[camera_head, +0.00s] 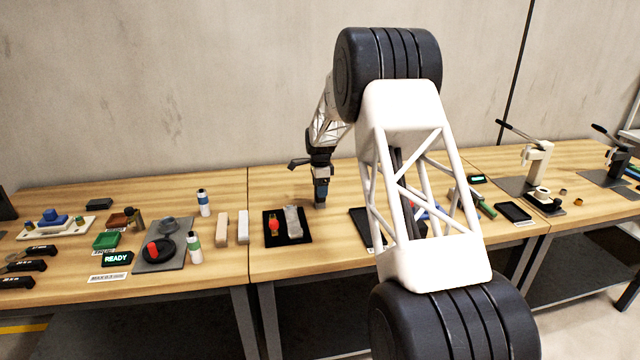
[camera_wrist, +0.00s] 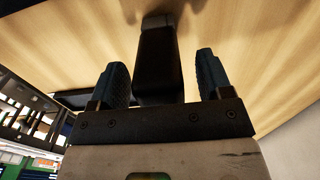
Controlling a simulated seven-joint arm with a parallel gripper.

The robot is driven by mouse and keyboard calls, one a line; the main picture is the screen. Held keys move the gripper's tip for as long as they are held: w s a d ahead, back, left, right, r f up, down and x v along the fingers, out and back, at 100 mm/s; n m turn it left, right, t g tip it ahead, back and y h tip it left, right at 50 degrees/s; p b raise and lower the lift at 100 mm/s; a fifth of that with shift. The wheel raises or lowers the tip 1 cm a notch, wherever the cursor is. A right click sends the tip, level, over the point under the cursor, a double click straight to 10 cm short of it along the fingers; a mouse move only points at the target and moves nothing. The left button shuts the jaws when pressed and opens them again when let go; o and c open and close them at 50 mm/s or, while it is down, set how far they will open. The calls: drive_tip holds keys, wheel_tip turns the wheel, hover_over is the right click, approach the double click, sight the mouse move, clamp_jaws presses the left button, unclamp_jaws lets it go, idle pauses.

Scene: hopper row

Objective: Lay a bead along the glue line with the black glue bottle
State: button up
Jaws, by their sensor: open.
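My gripper (camera_head: 320,185) points down over the back of the middle table. In the wrist view its two blue-black fingers (camera_wrist: 163,82) stand apart, with a black block-like object (camera_wrist: 157,60) between them. This looks like the black glue bottle, standing on the wood, with a gap showing on each side of it. In the head view it cannot be clearly told apart from the dark gripper. I cannot make out a glue line; a dark panel (camera_head: 360,222) is partly hidden behind my arm.
Left of my gripper, a black tray (camera_head: 266,240) holds a red item and a clear grey piece. Two pale blocks (camera_head: 231,228) and two white bottles, one blue-banded (camera_head: 204,203) and one green-banded (camera_head: 195,248), stand further left. A lever press (camera_head: 540,165) is at right.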

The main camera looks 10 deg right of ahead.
drive_tip(key=c, duration=1.1)
drive_tip(key=shift+o, duration=0.2)
drive_tip(key=shift+r, duration=0.15)
drive_tip(key=shift+r, duration=2.8)
drive_tip(key=shift+s+a+r, duration=0.2)
drive_tip(key=shift+s+a, duration=0.1)
drive_tip(key=shift+a, duration=0.05)
drive_tip(key=s+a+r, duration=0.2)
drive_tip(key=s+a, duration=0.8)
drive_tip(key=s, duration=0.4)
drive_tip(key=shift+s+a+r, duration=0.15)
drive_tip(key=shift+a+r, duration=0.1)
drive_tip(key=shift+a, duration=0.15)
